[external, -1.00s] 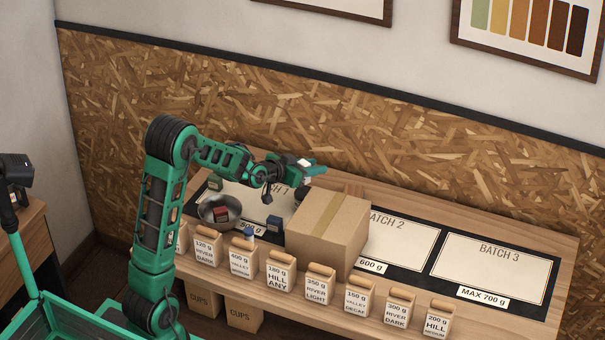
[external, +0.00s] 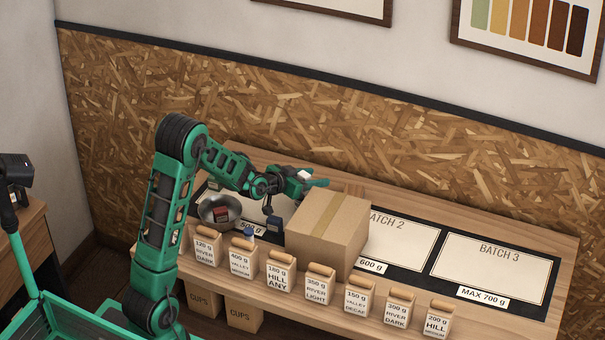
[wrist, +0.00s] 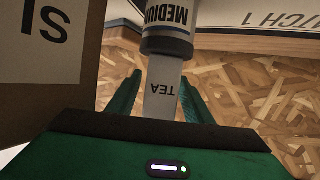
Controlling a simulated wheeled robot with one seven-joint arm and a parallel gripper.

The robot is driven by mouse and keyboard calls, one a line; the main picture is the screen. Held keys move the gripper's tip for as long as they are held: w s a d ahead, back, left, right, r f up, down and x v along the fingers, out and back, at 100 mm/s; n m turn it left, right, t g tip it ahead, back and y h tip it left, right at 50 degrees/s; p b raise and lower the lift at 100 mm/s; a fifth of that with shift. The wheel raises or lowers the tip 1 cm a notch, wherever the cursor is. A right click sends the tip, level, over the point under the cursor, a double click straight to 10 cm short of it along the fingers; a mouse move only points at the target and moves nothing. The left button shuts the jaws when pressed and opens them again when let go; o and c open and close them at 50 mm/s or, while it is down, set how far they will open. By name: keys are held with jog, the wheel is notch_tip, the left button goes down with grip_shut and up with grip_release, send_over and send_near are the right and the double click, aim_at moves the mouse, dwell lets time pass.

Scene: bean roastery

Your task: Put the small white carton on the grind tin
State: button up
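The small white carton (wrist: 162,95), marked TEA, is between the fingers of my gripper (wrist: 160,84) in the wrist view, which is upside down. In the external view the carton (external: 304,175) shows as a white patch at my gripper (external: 305,180), behind the cardboard box. My gripper appears shut on it. The grind tin (wrist: 168,22), with a dark lid and a MEDIUM label, is directly below the carton. The carton's base meets the lid in the picture; I cannot tell whether they touch. The box hides the tin in the external view.
A large cardboard box (external: 325,235) stands close beside my gripper. A metal bowl (external: 218,212) with a small red box is to the left, and a dark blue box (external: 273,223) is nearby. Several labelled bags line the front edge. The BATCH 3 mat (external: 495,268) is clear.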

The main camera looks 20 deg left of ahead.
jog(key=shift+r, duration=0.1)
jog(key=v, duration=1.2)
jog(key=shift+a, duration=0.1)
